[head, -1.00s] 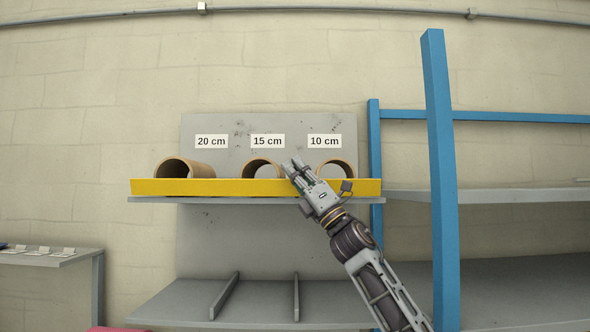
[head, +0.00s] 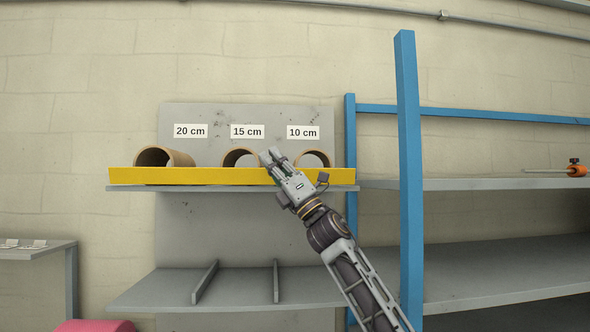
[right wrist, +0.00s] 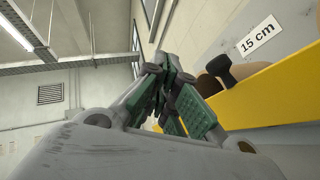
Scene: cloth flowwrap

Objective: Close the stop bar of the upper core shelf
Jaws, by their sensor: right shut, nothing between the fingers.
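The yellow stop bar (head: 190,176) stands upright along the front edge of the upper core shelf (head: 140,188). It also shows in the right wrist view (right wrist: 275,97). My right gripper (head: 269,154) is shut and empty, in front of the bar between the 15 cm and 10 cm cores. Its fingertips reach above the bar's top edge. Whether it touches the bar I cannot tell. My left gripper is not in view.
A lower shelf (head: 240,290) with two dividers is below. To the right is a blue-posted rack (head: 409,200) with an orange tool (head: 576,170) on its shelf. A small grey table (head: 40,250) stands at the left, and a pink object (head: 95,326) at the bottom.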

